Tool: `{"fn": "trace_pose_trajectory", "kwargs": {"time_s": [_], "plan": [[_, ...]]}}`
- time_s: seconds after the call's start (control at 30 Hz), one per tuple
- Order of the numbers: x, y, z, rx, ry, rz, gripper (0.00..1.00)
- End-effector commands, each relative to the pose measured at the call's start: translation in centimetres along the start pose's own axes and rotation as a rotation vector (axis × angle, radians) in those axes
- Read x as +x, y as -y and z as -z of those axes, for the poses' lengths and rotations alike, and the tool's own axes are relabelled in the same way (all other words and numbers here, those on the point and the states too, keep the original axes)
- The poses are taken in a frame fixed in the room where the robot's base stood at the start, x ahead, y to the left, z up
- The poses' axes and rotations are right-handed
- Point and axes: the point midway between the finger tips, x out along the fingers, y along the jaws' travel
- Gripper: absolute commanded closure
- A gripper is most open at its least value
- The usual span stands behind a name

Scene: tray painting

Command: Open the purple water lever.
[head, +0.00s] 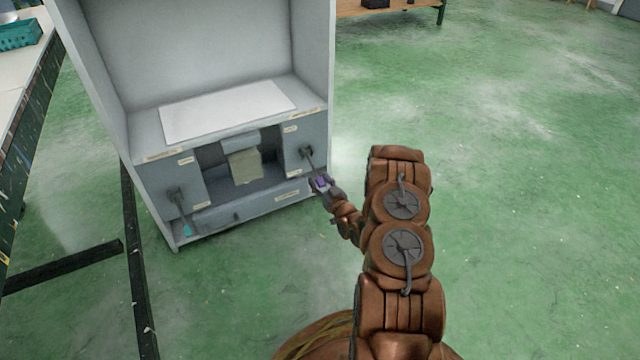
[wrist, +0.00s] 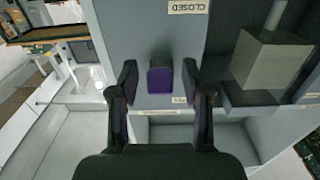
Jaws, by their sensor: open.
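The purple water lever is on the right side of the grey cabinet's front. In the head view its dark pivot (head: 307,152) shows, and its arm slopes down to a purple end (head: 321,183). In the wrist view the purple end (wrist: 160,78) lies between the two fingers of my gripper (wrist: 159,82).
A teal-tipped lever (head: 187,229) hangs on the cabinet's left front. Between the levers is a recess with a pale block (head: 245,166). A white sheet (head: 228,111) lies on the cabinet shelf. A "CLOSED" label (wrist: 188,7) is above the purple end. Green floor right of the cabinet is clear.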

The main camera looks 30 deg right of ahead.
Motion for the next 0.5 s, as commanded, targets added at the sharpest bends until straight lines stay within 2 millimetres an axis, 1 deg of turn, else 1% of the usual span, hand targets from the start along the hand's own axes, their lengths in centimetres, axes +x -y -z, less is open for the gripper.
{"fn": "trace_pose_trajectory", "kwargs": {"time_s": [0.17, 0.2, 0.5], "plan": [[-0.01, 0.01, 0.01, 0.000, 0.000, 0.000, 0.52], [-0.02, 0.02, 0.00, 0.000, 0.000, 0.000, 0.54], [-0.03, 0.01, -0.01, 0.000, 0.000, 0.000, 0.85]]}}
